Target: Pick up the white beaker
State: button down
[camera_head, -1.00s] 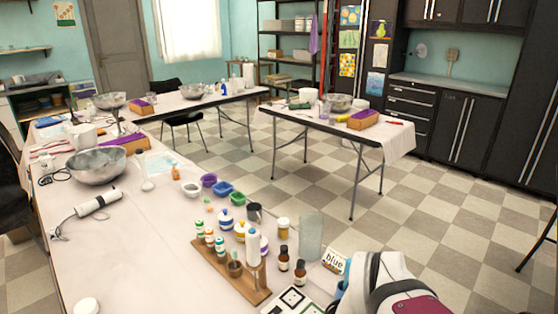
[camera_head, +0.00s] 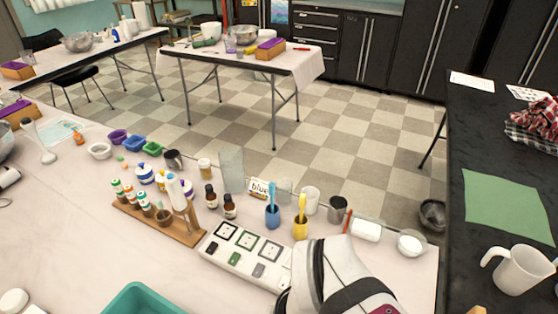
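A small white cup, beaker-like and upright (camera_head: 311,201), stands near the far edge of the light table, behind the yellow cup (camera_head: 300,229). A larger white pitcher with a handle (camera_head: 521,270) stands on the black counter at the right. I cannot tell for sure which of the two is the white beaker. A clear, empty-looking beaker (camera_head: 285,190) stands just left of the small white cup. My white arm shows at the bottom centre, in front of the table. My gripper is not visible.
A blue cup (camera_head: 272,216), a dark metal cup (camera_head: 337,209), a tall clear cylinder (camera_head: 231,170) and brown bottles (camera_head: 229,206) crowd around the small white cup. A white sample tray (camera_head: 245,252) lies in front. A green sheet (camera_head: 506,204) lies on the black counter.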

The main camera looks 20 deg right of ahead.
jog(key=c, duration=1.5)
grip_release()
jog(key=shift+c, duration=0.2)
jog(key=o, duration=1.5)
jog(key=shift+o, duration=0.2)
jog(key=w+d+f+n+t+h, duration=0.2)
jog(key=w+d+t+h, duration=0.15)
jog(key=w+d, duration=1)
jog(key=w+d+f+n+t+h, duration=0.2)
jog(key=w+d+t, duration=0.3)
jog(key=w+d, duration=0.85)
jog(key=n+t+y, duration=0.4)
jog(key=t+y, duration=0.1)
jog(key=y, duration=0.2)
send_near(305, 191)
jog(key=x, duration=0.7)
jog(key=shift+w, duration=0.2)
